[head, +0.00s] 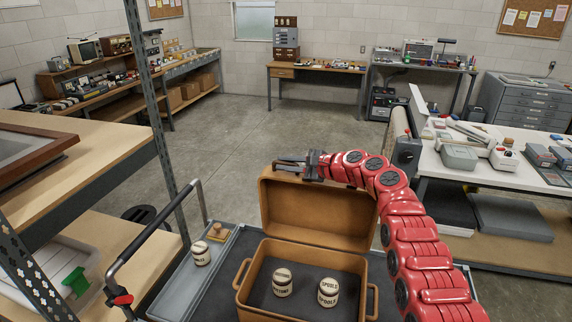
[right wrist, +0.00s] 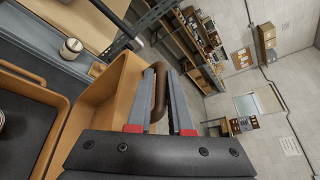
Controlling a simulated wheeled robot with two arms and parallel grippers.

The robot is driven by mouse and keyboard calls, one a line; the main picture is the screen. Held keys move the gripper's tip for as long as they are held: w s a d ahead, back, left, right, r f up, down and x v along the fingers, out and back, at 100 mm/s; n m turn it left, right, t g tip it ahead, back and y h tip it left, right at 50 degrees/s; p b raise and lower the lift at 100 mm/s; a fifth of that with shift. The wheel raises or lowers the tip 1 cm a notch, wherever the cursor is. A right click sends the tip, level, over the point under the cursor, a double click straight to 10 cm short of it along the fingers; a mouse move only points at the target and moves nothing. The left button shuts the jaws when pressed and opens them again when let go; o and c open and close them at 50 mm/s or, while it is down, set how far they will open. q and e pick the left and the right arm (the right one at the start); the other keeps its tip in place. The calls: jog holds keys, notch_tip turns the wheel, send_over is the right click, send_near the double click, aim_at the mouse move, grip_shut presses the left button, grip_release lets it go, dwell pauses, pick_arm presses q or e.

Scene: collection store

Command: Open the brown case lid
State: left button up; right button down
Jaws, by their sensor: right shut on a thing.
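The brown case (head: 240,290) stands on a cart with its lid (head: 315,215) raised roughly upright on the far side. Its dark inside is in view and holds two cream jars with dark lettering, the left jar (head: 282,283) and the right jar (head: 328,292). My right gripper (head: 288,164) is at the lid's top edge, reached by the red arm from the right. In the right wrist view its fingers (right wrist: 161,85) are shut on the brown lid handle (right wrist: 161,105). The lid also shows there (right wrist: 105,105). My left gripper is out of view.
The cart's grey side tray (head: 185,275) holds another jar (head: 201,253) and a small wooden piece (head: 218,231). The cart's push bar (head: 150,235) and a metal shelf post (head: 155,110) stand at left. A white worktable (head: 465,172) with devices is at right.

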dwell(0.3)
jog(key=c, duration=0.9)
grip_release()
jog(key=shift+o, duration=0.2)
jog(key=shift+s+d+b, duration=0.3)
jog(key=shift+d+b, duration=0.05)
jog(key=shift+d, duration=0.15)
jog(key=b+v, duration=0.5)
jog(key=v, duration=1.1)
jog(key=shift+s+d+r, duration=0.1)
jog(key=shift+r, duration=0.05)
